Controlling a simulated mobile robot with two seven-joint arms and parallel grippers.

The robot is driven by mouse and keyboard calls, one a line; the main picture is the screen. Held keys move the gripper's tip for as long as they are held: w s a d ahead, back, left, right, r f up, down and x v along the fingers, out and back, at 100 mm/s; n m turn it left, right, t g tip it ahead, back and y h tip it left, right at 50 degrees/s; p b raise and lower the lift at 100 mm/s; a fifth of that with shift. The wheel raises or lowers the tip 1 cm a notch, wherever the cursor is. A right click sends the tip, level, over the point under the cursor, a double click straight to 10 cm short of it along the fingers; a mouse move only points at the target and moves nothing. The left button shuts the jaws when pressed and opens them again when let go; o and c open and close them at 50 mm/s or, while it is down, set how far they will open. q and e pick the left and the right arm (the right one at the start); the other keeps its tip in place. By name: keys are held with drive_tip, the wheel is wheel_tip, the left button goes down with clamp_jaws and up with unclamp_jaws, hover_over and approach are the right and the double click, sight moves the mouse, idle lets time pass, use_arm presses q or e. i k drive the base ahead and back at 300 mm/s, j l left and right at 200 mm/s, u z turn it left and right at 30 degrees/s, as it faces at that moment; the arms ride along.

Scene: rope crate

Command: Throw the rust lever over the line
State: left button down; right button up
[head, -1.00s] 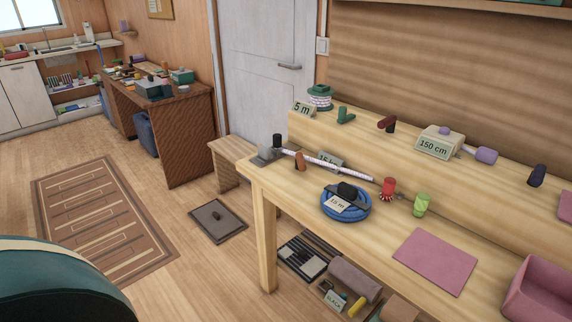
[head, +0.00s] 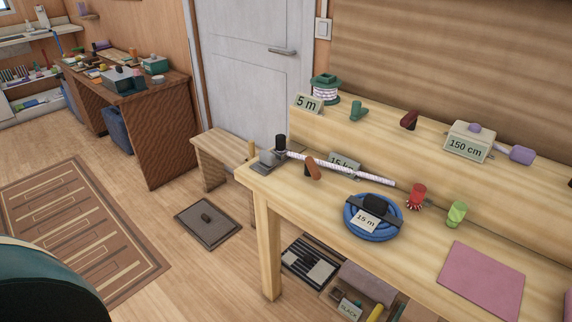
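The rust lever (head: 313,172) is a small orange-brown handle at the left end of the wooden workbench. It is tilted, with its upper end close to the line, and I cannot tell whether they touch. The line (head: 345,169) is a white speckled rope running from a black post (head: 280,143) on a grey metal base (head: 268,161) rightward along the bench. The lever shows on the near side of the line. Neither of my grippers is in view.
A blue rope coil (head: 370,232) tagged 15 m, a red knob (head: 417,195) and a green one (head: 456,213) stand right of the lever. A pink mat (head: 482,281) lies farther right. The raised ledge behind holds a green spool (head: 325,89) and a 150 cm box (head: 469,142).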

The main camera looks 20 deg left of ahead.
sight(311, 169)
drive_tip(key=i+j, duration=0.1)
drive_tip(key=j, duration=0.2)
drive_tip(key=i+j, duration=0.15)
drive_tip(key=j, duration=0.2)
drive_tip(key=i+j, duration=0.1)
drive_tip(key=j, duration=0.2)
drive_tip(key=i+j, duration=0.1)
drive_tip(key=j, duration=0.2)
